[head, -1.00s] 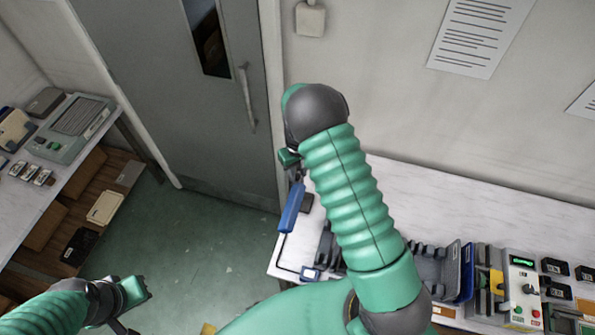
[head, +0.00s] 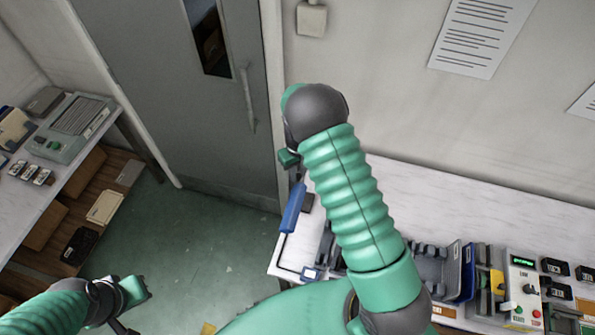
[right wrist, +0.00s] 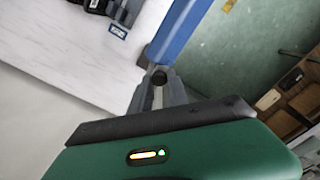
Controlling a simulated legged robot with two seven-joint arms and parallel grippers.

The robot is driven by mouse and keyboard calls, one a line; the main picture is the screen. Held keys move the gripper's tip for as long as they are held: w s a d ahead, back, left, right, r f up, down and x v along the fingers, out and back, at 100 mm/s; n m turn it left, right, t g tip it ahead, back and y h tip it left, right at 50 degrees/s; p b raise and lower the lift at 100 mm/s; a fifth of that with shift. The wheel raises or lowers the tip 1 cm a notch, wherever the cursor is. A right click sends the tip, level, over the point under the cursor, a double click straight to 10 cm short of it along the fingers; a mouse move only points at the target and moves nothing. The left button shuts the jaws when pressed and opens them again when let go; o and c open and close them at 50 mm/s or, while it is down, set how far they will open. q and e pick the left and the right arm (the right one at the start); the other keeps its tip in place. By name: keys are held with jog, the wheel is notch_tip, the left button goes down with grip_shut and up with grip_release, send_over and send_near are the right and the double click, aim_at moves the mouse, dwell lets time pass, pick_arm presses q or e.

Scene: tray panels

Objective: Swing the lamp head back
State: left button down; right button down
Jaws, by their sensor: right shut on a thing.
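The lamp head, a long blue bar (head: 292,208), reaches out past the left end of the right-hand bench in the head view. A thin dark stem runs from near its lower end toward the bench. The bar also shows at the top of the right wrist view (right wrist: 181,28). My right gripper (right wrist: 158,82) is shut on the near end of the lamp head; its fingers show dark grey there. In the head view, my right arm partly hides this grip. My left gripper (head: 140,289) is low at the left, away from the lamp; its jaw gap is unclear.
The right-hand bench (head: 420,185) has a clear back strip; racks, blue folders (head: 467,272) and a control box (head: 522,285) stand along its front. A grey door (head: 150,80) is behind. A left bench (head: 30,205) holds devices. Green floor (head: 215,245) lies open between them.

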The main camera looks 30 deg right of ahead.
jog(key=shift+w+d+r, duration=0.1)
jog(key=shift+d, duration=0.05)
dwell(0.5)
jog(key=shift+s+d+n+b, duration=0.2)
jog(key=shift+d+n+b, duration=0.05)
jog(key=shift+n+b, duration=0.5)
jog(key=d+n+b, duration=0.3)
jog(key=d+n, duration=0.3)
jog(key=n, duration=1)
jog(key=shift+s+d, duration=0.15)
jog(key=shift+d, duration=0.2)
jog(key=shift+d+r+n, duration=0.1)
jog(key=shift+r+n, duration=0.05)
jog(key=shift+n, duration=0.1)
